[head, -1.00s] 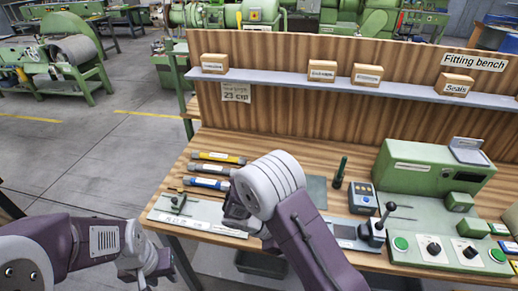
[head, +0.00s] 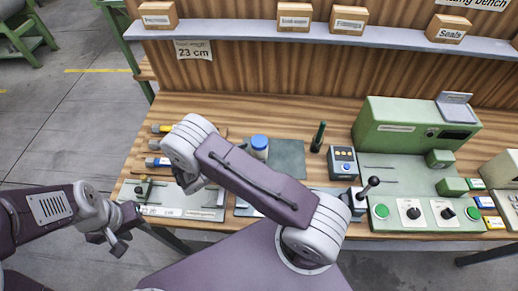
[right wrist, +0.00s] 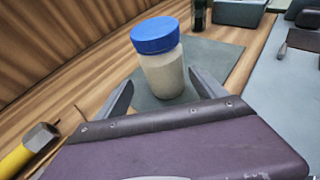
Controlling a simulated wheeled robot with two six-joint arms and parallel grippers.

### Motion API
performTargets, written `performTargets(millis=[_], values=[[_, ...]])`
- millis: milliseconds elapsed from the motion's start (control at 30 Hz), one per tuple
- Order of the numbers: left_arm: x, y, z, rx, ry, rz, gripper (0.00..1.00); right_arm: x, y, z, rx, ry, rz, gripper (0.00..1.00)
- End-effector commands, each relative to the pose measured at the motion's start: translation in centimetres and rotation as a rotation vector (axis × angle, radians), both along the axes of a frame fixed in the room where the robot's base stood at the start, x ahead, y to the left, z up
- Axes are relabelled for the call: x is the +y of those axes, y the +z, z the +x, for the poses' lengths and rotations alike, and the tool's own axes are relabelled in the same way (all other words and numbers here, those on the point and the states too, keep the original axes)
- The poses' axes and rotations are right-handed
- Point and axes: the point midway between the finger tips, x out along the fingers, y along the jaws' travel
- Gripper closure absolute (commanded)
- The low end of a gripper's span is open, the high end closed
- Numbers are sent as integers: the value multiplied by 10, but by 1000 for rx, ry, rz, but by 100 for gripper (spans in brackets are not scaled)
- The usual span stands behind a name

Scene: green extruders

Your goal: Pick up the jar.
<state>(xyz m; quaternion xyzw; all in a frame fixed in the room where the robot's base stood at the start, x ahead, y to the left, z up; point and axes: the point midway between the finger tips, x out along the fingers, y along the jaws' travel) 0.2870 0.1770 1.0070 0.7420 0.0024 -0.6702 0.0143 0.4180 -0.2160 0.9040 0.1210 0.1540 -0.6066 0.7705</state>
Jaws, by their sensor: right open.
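The jar (head: 259,149) has a blue lid and a pale body, and stands upright on a dark grey-green mat (head: 289,161) on the wooden bench. In the right wrist view the jar (right wrist: 164,72) stands just beyond my open right gripper (right wrist: 163,92), whose fingers lie to either side of its lower part; I see no contact.
A green machine (head: 398,132) fills the right side. A shelf (head: 388,36) with boxes runs above.

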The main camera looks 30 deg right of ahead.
Motion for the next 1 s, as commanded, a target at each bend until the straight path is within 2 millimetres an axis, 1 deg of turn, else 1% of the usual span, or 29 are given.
performTargets(millis=[133,233,333,533,567,600,667,700,767,800,833,1000], values=[[0,14,0,0,0,0,64,-26,-6,-3,6,-5,-2,20],[0,16,0,0,0,0,64,-40,-14,1,4,-5,-2,20],[0,16,0,0,0,0,64,-46,-18,3,2,-2,0,20],[0,15,0,0,0,0,64,-46,-19,3,0,-1,0,20],[0,15,0,0,0,0,64,-46,-19,3,0,-1,0,29],[0,15,0,0,0,0,64,-46,-19,3,0,-1,0,40],[0,15,0,0,0,0,64,-46,-19,3,0,-1,0,56],[0,15,0,0,0,0,64,-46,-19,3,0,-1,0,67],[0,15,0,0,0,0,64,-46,-19,3,0,-1,0,84],[0,15,0,0,0,0,64,-46,-19,3,0,-1,0,95],[0,15,0,0,0,0,64,-46,-19,3,0,-1,0,100],[0,15,0,0,0,0,64,-46,-18,3,0,-1,-1,100]])
